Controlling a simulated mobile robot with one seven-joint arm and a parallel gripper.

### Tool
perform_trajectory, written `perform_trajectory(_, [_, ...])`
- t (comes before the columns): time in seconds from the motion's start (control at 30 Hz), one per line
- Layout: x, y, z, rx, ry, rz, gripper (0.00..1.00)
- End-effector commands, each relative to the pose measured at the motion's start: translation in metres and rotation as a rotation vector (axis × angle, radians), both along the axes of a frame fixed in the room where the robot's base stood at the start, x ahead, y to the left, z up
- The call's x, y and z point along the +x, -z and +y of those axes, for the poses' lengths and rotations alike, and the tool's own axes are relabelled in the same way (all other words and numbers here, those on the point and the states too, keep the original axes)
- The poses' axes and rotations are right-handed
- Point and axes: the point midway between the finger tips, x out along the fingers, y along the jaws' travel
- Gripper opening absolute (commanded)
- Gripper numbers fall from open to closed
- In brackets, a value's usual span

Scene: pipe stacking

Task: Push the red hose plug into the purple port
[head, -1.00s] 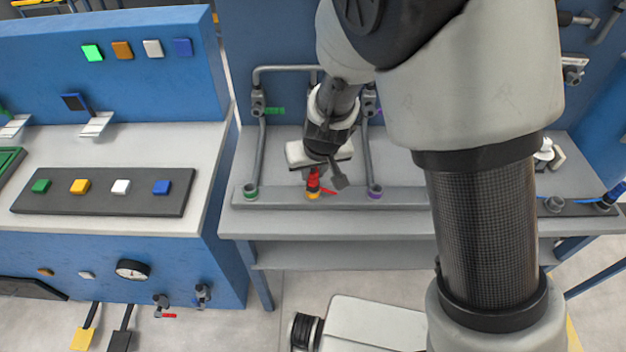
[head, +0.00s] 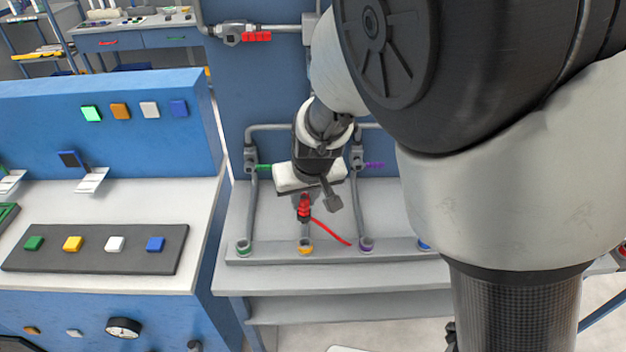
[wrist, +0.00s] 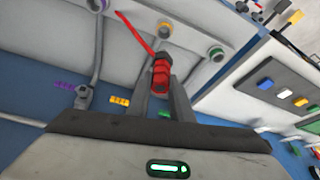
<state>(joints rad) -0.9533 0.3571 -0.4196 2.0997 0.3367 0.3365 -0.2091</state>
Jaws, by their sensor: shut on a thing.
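The red hose plug (head: 304,207) is held upright above the bench rail, over the orange-ringed port (head: 306,247) and clear of it. Its thin red hose (head: 330,232) trails to the right. The purple port (head: 366,244) is an open ring further right on the rail; it also shows at the top left of the wrist view (wrist: 97,5). My gripper (wrist: 161,86) is shut on the red plug (wrist: 160,72), between its two fingers. In the head view the fingers are mostly hidden by the gripper body.
The green port (head: 243,246) is left of the orange one. Grey upright pipes rise behind the green and purple ports, with a purple handle (head: 375,165) on the right pipe. A blue port (head: 424,244) is partly hidden by my arm. A console (head: 110,200) stands left.

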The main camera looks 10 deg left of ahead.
Motion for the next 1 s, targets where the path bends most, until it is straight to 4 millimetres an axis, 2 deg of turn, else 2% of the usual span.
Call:
perform_trajectory(0.27, [0.000, -0.002, 0.000, 0.000, 0.000, -0.001, 0.00])
perform_trajectory(1.0, [0.000, -0.061, 0.000, 0.000, -0.001, -0.001, 0.00])
